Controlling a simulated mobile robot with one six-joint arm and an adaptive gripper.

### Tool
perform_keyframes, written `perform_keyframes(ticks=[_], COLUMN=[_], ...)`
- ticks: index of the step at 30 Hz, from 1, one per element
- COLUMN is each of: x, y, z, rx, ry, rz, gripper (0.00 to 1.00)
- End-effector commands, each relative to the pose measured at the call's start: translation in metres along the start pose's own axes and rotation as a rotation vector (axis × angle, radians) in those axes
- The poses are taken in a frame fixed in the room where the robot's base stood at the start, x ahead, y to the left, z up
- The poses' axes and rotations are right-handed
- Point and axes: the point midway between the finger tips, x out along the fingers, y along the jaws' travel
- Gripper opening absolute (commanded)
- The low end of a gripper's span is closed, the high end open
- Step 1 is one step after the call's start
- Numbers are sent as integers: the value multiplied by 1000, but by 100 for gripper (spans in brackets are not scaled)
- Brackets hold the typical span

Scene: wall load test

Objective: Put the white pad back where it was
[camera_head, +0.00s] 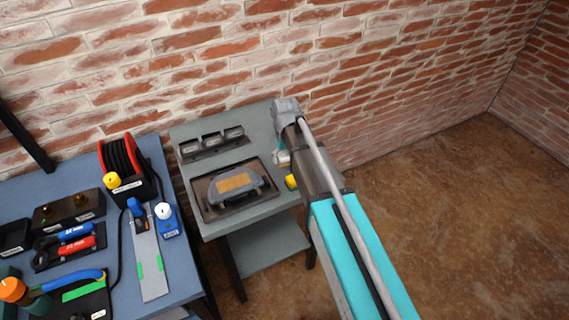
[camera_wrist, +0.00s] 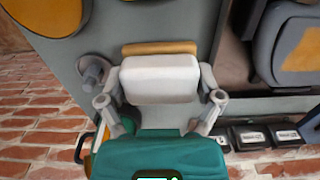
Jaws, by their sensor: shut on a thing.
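In the wrist view the white pad (camera_wrist: 160,78) sits between the two grey fingers of my gripper (camera_wrist: 160,92), which is shut on it. A tan strip (camera_wrist: 160,47) shows along the pad's far edge, over the grey table top (camera_wrist: 165,18). I cannot tell whether the pad touches the table. In the head view my arm hides most of the gripper at the table's right edge. A grey device with an orange-tan top (camera_head: 236,184) lies in a dark tray (camera_head: 205,207) on the grey table; part of it shows at the wrist view's right.
Several small labelled black boxes (camera_head: 212,140) stand at the table's back. A yellow thing (camera_head: 291,181) is by its right edge. A blue workbench (camera_head: 184,262) with tools and a red cable reel (camera_head: 120,158) stands at left. A brick wall (camera_head: 240,60) is behind; open floor (camera_head: 460,220) lies right.

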Motion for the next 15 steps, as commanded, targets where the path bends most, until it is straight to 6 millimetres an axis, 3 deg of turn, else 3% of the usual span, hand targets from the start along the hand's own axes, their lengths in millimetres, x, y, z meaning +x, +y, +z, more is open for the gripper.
perform_keyframes(ticks=[7, 15], x=[14, 36], y=[2, 2], z=[-10, -8], rx=[0, 0], ry=[0, 0], rz=[0, 0], gripper=[40, 40])
